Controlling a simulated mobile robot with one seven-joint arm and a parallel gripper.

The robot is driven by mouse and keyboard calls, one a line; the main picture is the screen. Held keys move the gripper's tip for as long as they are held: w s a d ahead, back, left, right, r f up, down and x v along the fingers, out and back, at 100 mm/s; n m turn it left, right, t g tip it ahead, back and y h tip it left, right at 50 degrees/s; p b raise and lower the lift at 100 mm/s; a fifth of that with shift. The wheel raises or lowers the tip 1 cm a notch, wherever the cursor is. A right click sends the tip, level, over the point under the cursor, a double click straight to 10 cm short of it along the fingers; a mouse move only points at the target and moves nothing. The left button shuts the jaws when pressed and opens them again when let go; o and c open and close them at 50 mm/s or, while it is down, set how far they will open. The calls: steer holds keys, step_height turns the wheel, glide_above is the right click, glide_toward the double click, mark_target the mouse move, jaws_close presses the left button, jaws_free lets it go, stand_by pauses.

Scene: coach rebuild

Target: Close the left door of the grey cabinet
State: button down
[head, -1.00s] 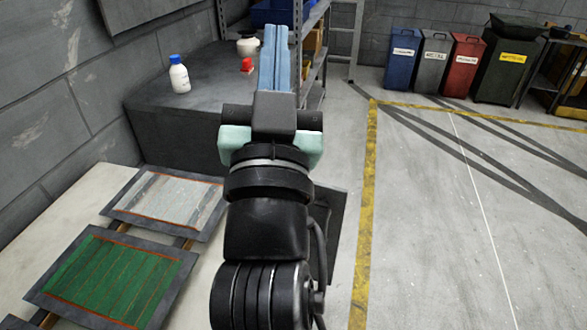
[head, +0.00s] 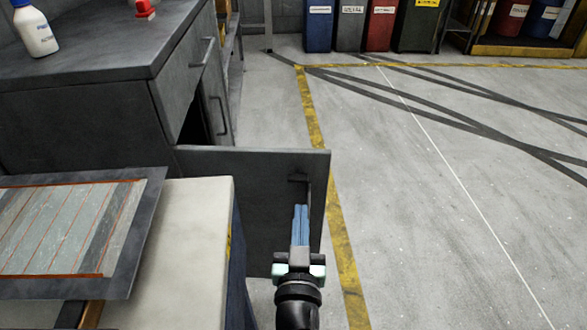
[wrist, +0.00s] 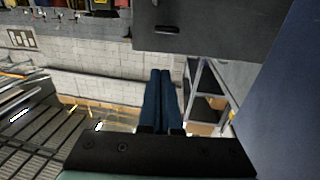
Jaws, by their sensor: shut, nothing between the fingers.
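The grey cabinet (head: 90,115) stands at the left in the head view. Its left door (head: 245,185) is swung wide open and sticks out to the right, across the view. The door's handle (head: 298,178) is near its outer edge, on the face toward me. My gripper (head: 300,208) is shut and empty, in front of that face, just below the handle in the picture. In the wrist view the door (wrist: 215,25) fills the top, with its handle (wrist: 168,30) above the shut fingertips (wrist: 161,72). I cannot tell whether the fingers touch the door.
A pale-topped bench (head: 190,230) with a framed panel (head: 70,240) stands close left of my gripper. A white bottle (head: 36,30) and a red object (head: 144,8) are on the cabinet top. The floor (head: 430,200) to the right is clear. Bins (head: 350,25) stand far back.

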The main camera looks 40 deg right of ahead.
mark_target(304, 157)
steer(key=x, duration=1.3)
steer(key=shift+w+d, duration=0.2)
steer(key=shift+d, duration=0.05)
steer(key=shift+r, duration=0.1)
